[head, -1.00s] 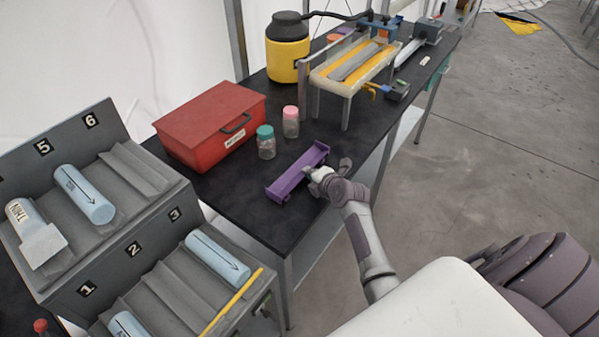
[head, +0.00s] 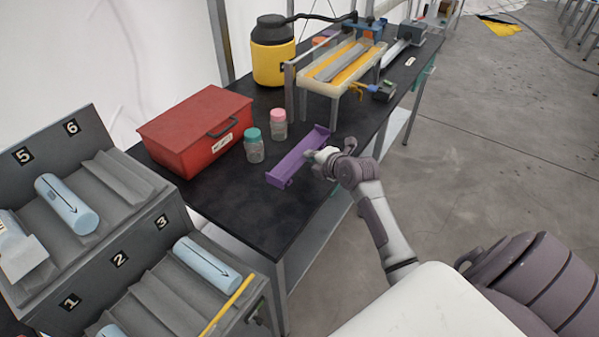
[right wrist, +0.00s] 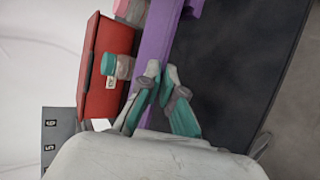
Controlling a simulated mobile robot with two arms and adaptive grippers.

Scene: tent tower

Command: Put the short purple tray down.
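The short purple tray (head: 297,160) is over the near part of the black table top, right of the jars, looking level. I cannot tell whether its underside touches the table. My right gripper (head: 318,156) is at the middle of the tray's right long side, its fingers closed on that side. In the right wrist view the fingertips (right wrist: 163,74) are close together against the purple tray (right wrist: 156,42), and the fingers hide part of it. My left gripper is not in view.
A teal-lidded jar (head: 254,147) and a pink-lidded jar (head: 278,124) stand left of the tray. A pale rack (head: 343,75) stands beyond. The black table (head: 250,215) is bare in front of the tray.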

